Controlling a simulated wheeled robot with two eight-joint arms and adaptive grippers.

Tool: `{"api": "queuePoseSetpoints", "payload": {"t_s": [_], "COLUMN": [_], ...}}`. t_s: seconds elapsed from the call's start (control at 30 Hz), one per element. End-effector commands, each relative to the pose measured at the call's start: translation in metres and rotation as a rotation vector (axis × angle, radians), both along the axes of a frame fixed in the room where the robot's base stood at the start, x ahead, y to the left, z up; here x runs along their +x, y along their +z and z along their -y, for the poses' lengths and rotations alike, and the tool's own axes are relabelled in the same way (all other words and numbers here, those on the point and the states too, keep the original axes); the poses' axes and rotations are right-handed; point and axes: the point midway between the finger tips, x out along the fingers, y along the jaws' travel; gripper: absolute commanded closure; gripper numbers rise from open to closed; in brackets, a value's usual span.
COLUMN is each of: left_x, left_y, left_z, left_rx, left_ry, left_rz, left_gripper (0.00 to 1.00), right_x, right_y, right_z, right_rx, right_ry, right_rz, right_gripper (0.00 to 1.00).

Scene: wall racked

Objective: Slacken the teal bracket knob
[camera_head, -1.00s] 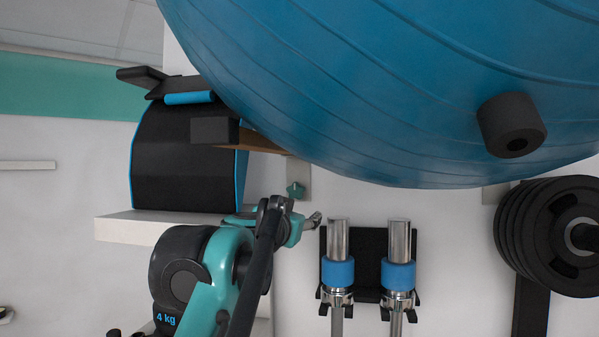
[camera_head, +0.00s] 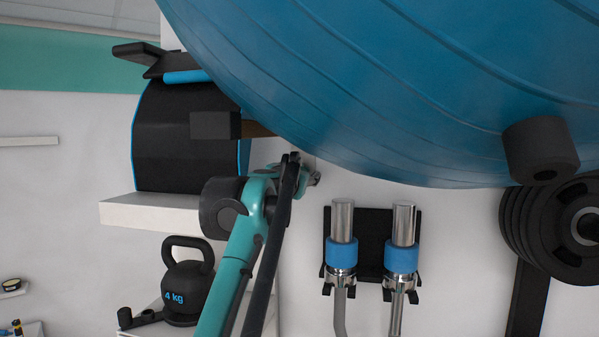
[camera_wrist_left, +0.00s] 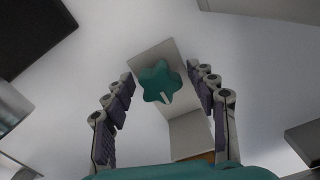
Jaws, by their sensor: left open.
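The teal bracket knob (camera_wrist_left: 158,82) is star-lobed with a pale mark and sits on a light grey bracket plate (camera_wrist_left: 153,56) in the left wrist view. My left gripper (camera_wrist_left: 160,75) is open, with one finger on each side of the knob. Gaps show between the fingers and the knob; how far it is in depth I cannot tell. In the head view my left gripper (camera_head: 308,177) is up at the wall under the big blue ball, and it and the arm hide the knob. My right gripper is not in view.
A large blue ball (camera_head: 400,90) hangs just above my left arm. Two chrome bars with blue collars stand in a black rack (camera_head: 373,245) to the right. A white shelf (camera_head: 150,213) and a black kettlebell (camera_head: 187,280) are to the left. Black plates (camera_head: 560,230) hang far right.

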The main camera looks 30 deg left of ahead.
Motion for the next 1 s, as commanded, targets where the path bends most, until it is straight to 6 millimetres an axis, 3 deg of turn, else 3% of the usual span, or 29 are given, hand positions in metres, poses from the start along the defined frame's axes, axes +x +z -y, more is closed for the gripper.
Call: {"api": "queuePoseSetpoints", "payload": {"t_s": [0.07, 0.1, 0.27, 0.3, 0.67, 1.0], "left_x": [0.000, 0.000, 0.000, 0.000, 0.000, 0.000], "left_y": [0.000, 0.000, 0.000, 0.000, 0.001, 0.002], "left_z": [0.000, 0.000, 0.000, 0.000, 0.000, 0.000], "left_rx": [0.000, 0.000, 0.000, 0.000, -0.040, -0.257], "left_ry": [0.000, 0.000, 0.000, -0.001, -0.001, -0.001], "left_rz": [0.000, 0.000, 0.000, 0.000, 0.012, 0.081], "left_gripper": [0.43, 0.48, 0.90, 0.93, 0.93, 0.93], "right_x": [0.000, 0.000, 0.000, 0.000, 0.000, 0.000], "right_y": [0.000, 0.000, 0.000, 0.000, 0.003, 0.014], "right_z": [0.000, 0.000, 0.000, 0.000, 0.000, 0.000], "right_rx": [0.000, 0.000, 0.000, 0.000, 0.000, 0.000], "right_ry": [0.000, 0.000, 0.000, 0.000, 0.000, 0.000], "right_rz": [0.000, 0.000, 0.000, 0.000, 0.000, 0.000], "right_gripper": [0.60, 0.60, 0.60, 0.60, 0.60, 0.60]}}
